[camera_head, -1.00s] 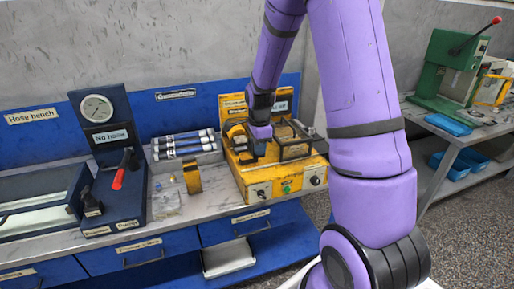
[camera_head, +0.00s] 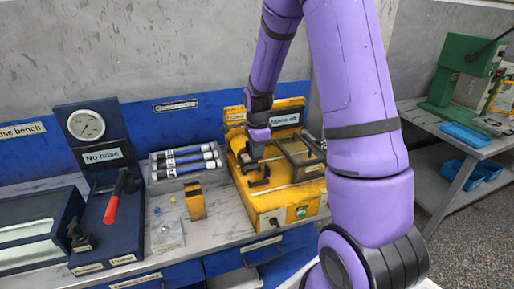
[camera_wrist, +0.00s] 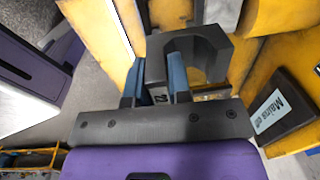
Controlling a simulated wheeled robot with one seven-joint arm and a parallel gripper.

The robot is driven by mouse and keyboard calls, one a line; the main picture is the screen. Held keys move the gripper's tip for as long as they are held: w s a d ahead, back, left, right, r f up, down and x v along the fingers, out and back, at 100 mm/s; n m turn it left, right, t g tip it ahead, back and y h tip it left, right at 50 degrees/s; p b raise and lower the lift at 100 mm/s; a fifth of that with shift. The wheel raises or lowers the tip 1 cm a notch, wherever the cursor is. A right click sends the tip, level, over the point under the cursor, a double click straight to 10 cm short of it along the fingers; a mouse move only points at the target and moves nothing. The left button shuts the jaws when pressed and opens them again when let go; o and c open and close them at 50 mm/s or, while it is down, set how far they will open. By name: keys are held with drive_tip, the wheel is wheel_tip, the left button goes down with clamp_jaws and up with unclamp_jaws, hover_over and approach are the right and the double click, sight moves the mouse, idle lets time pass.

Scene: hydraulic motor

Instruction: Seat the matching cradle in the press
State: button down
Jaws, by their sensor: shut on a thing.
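The cradle (camera_wrist: 205,45) is a dark grey block with an open curved recess. It fills the upper middle of the wrist view. My gripper (camera_wrist: 156,82) is shut on its near end, with a blue fingertip on each side. In the head view my gripper (camera_head: 251,160) reaches down over the left part of the yellow press (camera_head: 267,205). A dark hooked shape (camera_head: 260,184), apparently the cradle, shows just below it. I cannot tell whether the cradle touches the press. The press has a framed guard on its right and a green button in front.
A gauge stand (camera_head: 102,160) with a red-handled lever is further left. A dark labelled block (camera_wrist: 284,108) lies at the right of the wrist view.

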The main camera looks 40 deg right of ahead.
drive_tip(key=shift+f, duration=3.7)
drive_tip(key=shift+f, duration=1.4)
drive_tip(key=c, duration=1.1)
unclamp_jaws()
drive_tip(key=shift+o, duration=0.6)
drive_tip(key=shift+s+f, duration=0.1)
drive_tip(key=shift+s+f, duration=0.1)
drive_tip(key=shift+a, duration=0.1)
wheel_tip(320, 180, up, 11)
drive_tip(key=shift+r, duration=0.1)
